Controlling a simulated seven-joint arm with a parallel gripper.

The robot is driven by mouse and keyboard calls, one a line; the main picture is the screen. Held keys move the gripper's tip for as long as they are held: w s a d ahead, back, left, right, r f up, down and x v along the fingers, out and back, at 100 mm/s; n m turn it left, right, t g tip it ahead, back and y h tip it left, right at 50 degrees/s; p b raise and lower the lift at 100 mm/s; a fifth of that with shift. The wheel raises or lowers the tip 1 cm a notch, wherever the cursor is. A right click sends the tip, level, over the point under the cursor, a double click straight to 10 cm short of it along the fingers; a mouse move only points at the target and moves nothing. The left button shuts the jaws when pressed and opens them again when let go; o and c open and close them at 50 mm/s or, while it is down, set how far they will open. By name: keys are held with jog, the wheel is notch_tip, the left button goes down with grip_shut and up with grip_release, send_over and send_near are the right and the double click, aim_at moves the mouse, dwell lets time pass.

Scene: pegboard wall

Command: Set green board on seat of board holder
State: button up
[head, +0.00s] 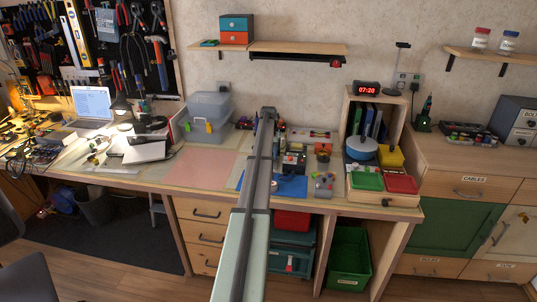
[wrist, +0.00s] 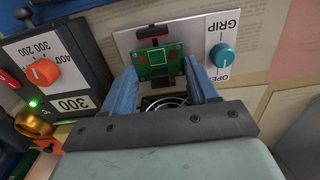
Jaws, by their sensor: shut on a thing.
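In the wrist view, the green board (wrist: 152,68) sits between the two blue fingers of my gripper (wrist: 161,74), which is shut on it. The board holder (wrist: 193,32) is a pale plate with a teal knob (wrist: 222,55), lettered GRIP and OPEN upside down. A black jaw piece (wrist: 153,31) of the holder shows just beyond the board's far edge. The board overlaps the holder's middle in this view; I cannot tell whether it touches the seat. In the head view my arm hides the gripper, the board and the holder.
In the wrist view, a dark control box (wrist: 45,62) with an orange knob stands close on the left, with a brass-coloured round thing (wrist: 33,124) below it. In the head view, a pink mat (head: 203,167) left of my arm is clear.

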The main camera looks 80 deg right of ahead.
jog(key=shift+f, duration=0.15)
jog(key=o, duration=1.1)
jog(key=shift+r, duration=0.2)
jog(key=shift+r, duration=2.85)
